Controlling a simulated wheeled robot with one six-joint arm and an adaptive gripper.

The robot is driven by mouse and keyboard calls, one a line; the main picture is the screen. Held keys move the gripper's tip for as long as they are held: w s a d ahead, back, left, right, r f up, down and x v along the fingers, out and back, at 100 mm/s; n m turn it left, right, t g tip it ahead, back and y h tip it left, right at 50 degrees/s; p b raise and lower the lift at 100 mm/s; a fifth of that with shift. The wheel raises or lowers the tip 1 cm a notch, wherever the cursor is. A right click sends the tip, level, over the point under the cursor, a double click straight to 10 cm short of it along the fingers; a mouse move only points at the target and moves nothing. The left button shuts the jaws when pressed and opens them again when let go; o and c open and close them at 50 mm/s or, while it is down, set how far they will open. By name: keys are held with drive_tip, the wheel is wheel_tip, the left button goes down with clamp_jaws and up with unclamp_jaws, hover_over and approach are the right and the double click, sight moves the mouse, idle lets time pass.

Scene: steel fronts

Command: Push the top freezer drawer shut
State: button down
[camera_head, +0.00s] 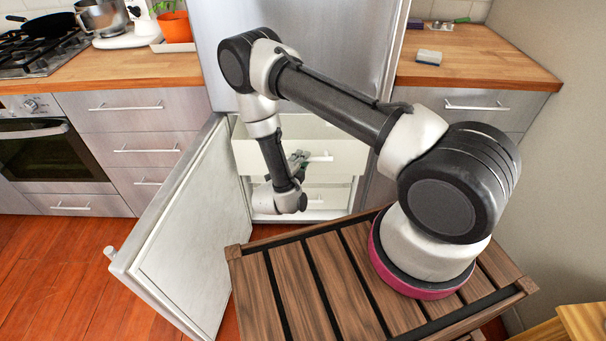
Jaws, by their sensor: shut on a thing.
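The top freezer drawer (345,150) is white and stands out from the freezer, with its open inside showing behind the front. Its light bar handle (322,157) is on the front. My gripper (303,159) is at the left part of this handle and shut on it. My wrist hides part of the drawer front. Lower white drawers (330,196) sit beneath, further back and partly hidden by my arm. The freezer door (195,235) stands wide open to the left.
The steel upper fridge door (330,50) is shut above. Counters with steel drawers (130,115) flank the fridge on both sides. A sponge (429,57) lies on the right counter. A potted plant (174,24) stands on the left counter. Red wooden floor (60,265) is free at left.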

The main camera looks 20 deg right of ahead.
drive_tip(key=w+d, duration=0.1)
drive_tip(key=w, duration=0.4)
drive_tip(key=w+d, duration=0.2)
drive_tip(key=w, duration=0.3)
drive_tip(key=w+d, duration=0.2)
drive_tip(key=w, duration=0.3)
drive_tip(key=shift+w, duration=0.1)
drive_tip(key=c, duration=1.4)
unclamp_jaws()
drive_tip(key=shift+a, duration=0.1)
drive_tip(key=shift+o, duration=0.2)
drive_tip(key=v, duration=1.2)
